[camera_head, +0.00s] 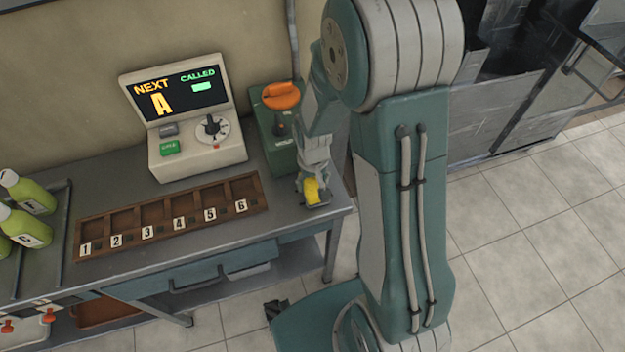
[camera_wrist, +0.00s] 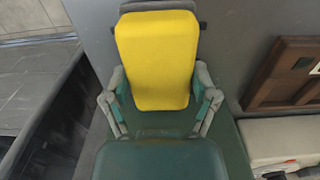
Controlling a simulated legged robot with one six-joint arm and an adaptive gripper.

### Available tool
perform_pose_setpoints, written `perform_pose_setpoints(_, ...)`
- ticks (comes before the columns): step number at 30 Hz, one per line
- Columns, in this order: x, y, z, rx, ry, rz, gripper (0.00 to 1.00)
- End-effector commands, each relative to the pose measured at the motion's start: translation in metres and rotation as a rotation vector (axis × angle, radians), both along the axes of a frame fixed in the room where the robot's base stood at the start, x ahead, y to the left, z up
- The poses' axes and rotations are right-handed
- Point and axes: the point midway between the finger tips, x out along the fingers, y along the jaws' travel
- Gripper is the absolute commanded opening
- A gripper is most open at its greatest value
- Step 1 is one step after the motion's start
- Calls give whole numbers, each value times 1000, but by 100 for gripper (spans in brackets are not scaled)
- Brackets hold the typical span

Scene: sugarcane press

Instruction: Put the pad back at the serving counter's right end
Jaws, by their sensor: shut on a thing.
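The pad is a yellow block (camera_head: 312,190) at the right end of the grey serving counter (camera_head: 285,222). It also shows large in the wrist view (camera_wrist: 158,60), between the fingers of my gripper (camera_wrist: 160,88). My gripper (camera_head: 314,182) is shut on the pad from both sides. In the wrist view a grey edge shows behind the pad's far end. The pad is at or just above the counter top; I cannot tell whether it touches. My arm hides part of the counter's right side in the head view.
A display console (camera_head: 185,110) and a wooden tray with numbered slots (camera_head: 170,215) lie to the left. Green bottles (camera_head: 25,210) stand far left. Tiled floor (camera_head: 540,240) is open at right.

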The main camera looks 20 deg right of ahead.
Motion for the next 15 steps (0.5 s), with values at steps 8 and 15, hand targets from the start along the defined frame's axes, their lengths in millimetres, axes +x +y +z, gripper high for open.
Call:
perform_pose_setpoints(8, 0, 0, -3, 0, 1, 0, 20)
perform_pose_setpoints(15, 0, 0, -6, 0, 0, 0, 98)
